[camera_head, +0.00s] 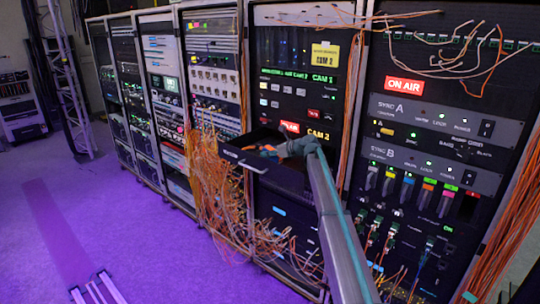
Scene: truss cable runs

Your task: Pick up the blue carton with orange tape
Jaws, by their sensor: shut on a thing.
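My arm reaches up from the bottom of the head view to an open black drawer (232,152) in the rack. My gripper (275,150) is at the drawer, low over its inside. A small blue and orange patch (267,149) shows at the fingertips and looks like part of the blue carton with orange tape. My gripper is shut on it. The fingers and the wrist hide most of the carton. I cannot tell whether it still touches the drawer floor.
The purple floor (130,230) at left is mostly clear.

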